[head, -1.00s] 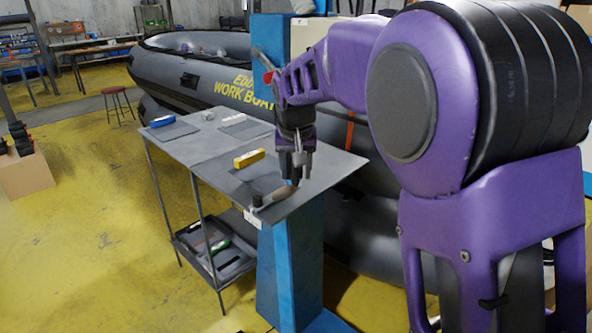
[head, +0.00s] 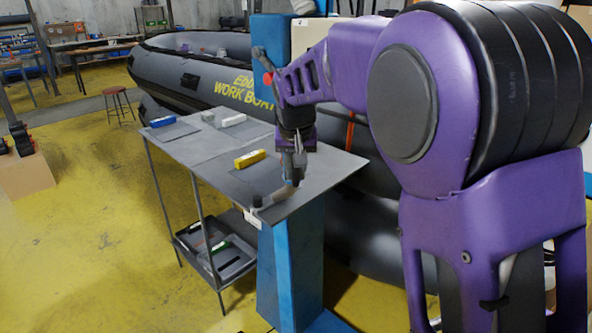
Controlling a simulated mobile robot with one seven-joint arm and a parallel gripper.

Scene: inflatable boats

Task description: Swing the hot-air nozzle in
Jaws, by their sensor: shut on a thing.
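The hot-air nozzle (head: 272,199) looks like a grey, bent tube with a brownish upright end, low over the near corner of the grey work table (head: 215,143). My gripper (head: 294,179) points down and is shut on the upright end of the nozzle. The fingers hide part of that end, and the exact contact is too small to see. A blue pillar (head: 283,265) stands under the table corner below the nozzle.
A yellow block (head: 249,159), a white block (head: 232,121) and a blue-and-white block (head: 163,121) lie on the table. A grey inflatable boat (head: 200,70) is behind it. Trays (head: 236,262) sit on the lower shelf.

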